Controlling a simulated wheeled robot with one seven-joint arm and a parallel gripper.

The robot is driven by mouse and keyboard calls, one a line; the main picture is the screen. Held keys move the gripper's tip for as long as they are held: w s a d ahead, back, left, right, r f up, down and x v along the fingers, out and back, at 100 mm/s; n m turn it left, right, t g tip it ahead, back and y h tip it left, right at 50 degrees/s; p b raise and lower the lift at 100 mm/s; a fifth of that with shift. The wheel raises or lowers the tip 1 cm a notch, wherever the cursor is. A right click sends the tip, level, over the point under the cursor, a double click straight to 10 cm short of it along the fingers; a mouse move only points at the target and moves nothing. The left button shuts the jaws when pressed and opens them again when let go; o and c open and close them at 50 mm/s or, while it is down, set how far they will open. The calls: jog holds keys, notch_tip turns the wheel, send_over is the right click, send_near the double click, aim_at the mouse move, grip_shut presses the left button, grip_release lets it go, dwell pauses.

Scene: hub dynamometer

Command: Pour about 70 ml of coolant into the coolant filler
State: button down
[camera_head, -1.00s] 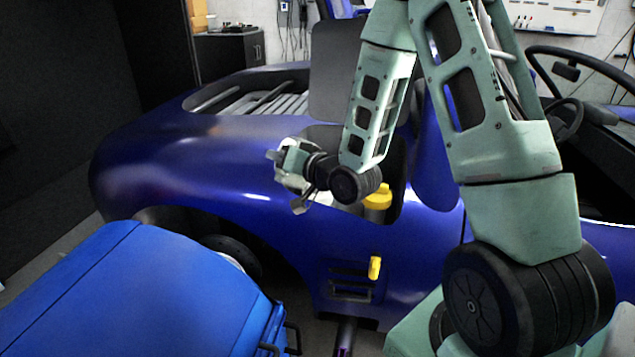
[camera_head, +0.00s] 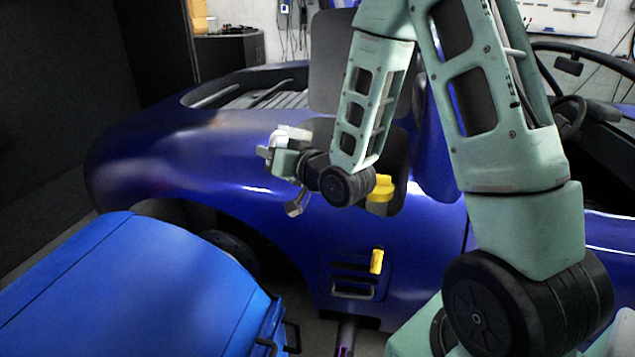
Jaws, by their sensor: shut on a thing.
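My gripper (camera_head: 277,153) is raised in front of the blue car's flank, at the left end of my arm. It is shut on a small pale object (camera_head: 292,133), partly hidden by the gripper; I cannot tell its full shape or whether it holds coolant. A yellow cap-like part (camera_head: 381,190) sits in the dark recess of the car, right of and a little below the gripper, partly behind my arm. I cannot tell whether it belongs to the coolant filler. No filler opening and no flowing liquid can be made out.
The blue car body (camera_head: 230,165) fills the middle. A yellow handle-like piece (camera_head: 376,262) is on its lower panel. A blue cabinet (camera_head: 140,290) stands at the lower left. A steering wheel (camera_head: 571,105) is at the right. A dark cabinet (camera_head: 230,48) stands behind.

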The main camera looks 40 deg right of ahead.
jog(key=shift+s+a+f+n+b, duration=0.1)
jog(key=shift+a+n+b, duration=0.2)
jog(key=shift+a+b, duration=0.05)
jog(key=shift+p, duration=0.7)
jog(key=shift+s+a+f+n+t, duration=0.2)
jog(key=shift+a+f+n, duration=0.3)
jog(key=shift+f+n, duration=0.4)
jog(key=shift+s+a+f+n+t, duration=0.2)
jog(key=shift+a+f+n, duration=0.3)
jog(key=shift+f+n, duration=0.4)
jog(key=shift+r, duration=0.15)
